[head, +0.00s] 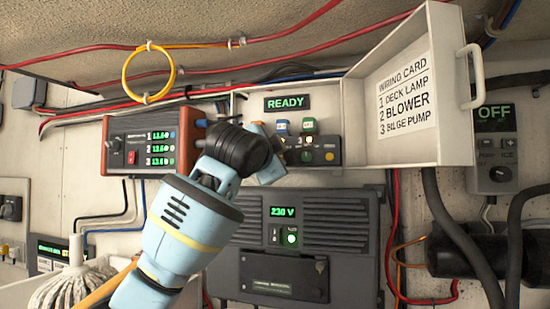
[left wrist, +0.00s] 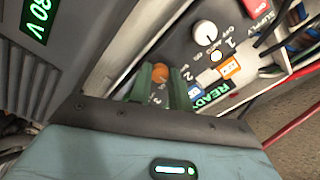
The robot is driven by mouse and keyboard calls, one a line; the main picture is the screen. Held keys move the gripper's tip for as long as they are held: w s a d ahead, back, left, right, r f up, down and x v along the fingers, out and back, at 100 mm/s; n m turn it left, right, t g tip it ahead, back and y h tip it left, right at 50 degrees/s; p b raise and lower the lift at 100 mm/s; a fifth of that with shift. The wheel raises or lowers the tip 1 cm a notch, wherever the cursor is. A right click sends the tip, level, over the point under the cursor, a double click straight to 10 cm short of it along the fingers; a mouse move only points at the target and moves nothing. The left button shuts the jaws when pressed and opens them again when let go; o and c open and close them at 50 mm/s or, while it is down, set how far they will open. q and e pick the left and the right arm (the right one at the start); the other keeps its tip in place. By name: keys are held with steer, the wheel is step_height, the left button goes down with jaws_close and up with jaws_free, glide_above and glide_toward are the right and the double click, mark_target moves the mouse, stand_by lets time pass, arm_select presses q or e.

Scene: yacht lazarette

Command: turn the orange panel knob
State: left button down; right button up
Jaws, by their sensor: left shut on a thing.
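The orange panel knob (left wrist: 161,73) shows in the left wrist view, between the two green fingers of my left gripper (left wrist: 164,86). The fingers are shut on it from both sides. The panel display (head: 286,103) reads READY. My right gripper is in neither view.
The panel door (head: 405,125) stands open to the right and bears a wiring card. A dark unit (head: 345,220) reading 230 V is below. Cables run above.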

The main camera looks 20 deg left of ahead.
arm_select(q)
steer(key=shift+n, duration=4.5)
steer(key=c, duration=1.3)
jaws_free()
steer(key=shift+s, duration=0.15)
